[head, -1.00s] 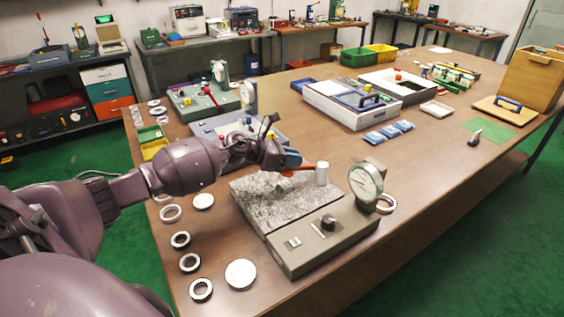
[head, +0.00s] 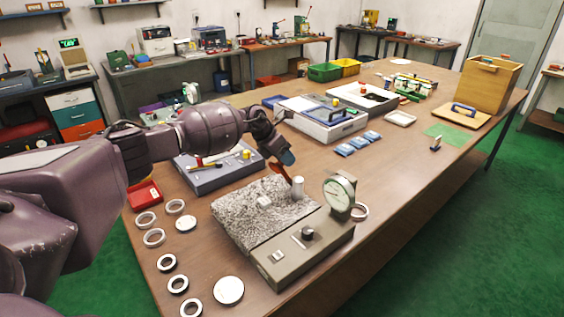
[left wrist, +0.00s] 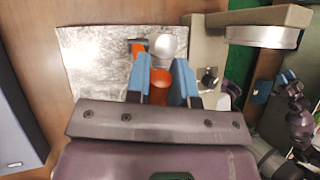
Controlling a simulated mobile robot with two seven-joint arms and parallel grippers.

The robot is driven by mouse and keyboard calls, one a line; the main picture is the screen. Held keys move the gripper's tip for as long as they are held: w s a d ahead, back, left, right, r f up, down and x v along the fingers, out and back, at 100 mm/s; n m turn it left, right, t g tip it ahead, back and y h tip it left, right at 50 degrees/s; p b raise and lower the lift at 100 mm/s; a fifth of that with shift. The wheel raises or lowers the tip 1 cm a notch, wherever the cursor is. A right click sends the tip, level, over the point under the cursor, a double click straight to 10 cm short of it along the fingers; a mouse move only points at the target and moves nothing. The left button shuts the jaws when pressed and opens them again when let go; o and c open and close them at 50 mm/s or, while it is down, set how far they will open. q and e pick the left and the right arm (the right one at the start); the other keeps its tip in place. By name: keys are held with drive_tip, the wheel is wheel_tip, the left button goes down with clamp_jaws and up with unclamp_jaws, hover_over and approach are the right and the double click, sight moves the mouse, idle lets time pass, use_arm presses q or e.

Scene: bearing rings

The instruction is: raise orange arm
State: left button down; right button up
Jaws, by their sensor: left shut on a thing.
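The orange arm (head: 281,172) shows as a short orange piece at the tip of my left gripper (head: 288,163), beside a silver post. In the left wrist view the orange arm (left wrist: 159,92) lies between the two blue fingers of my left gripper (left wrist: 161,72), which are shut on it. Its far end shows beside the round silver post top (left wrist: 167,45). The post (head: 298,187) stands on a speckled grey plate (head: 240,222). A small pale block (head: 264,201) lies on that plate. Purple arm parts with blue pieces show at the left wrist view's right edge; finger state is unclear.
A dial gauge (head: 340,193) stands on a grey base (head: 318,246) right of the plate. Several metal rings (head: 154,238) and a disc (head: 229,290) lie at the table's left. A grey case (head: 215,172) stands behind. The table's right front is fairly clear.

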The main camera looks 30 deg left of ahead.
use_arm(q)
drive_tip(key=shift+w+d+r, duration=0.15)
drive_tip(key=shift+w+d, duration=0.1)
drive_tip(key=shift+w, duration=0.25)
use_arm(e)
drive_tip(key=shift+s+d+f, duration=0.1)
drive_tip(key=shift+s+f, duration=0.55)
drive_tip(key=shift+f, duration=0.1)
drive_tip(key=shift+w+r, duration=0.1)
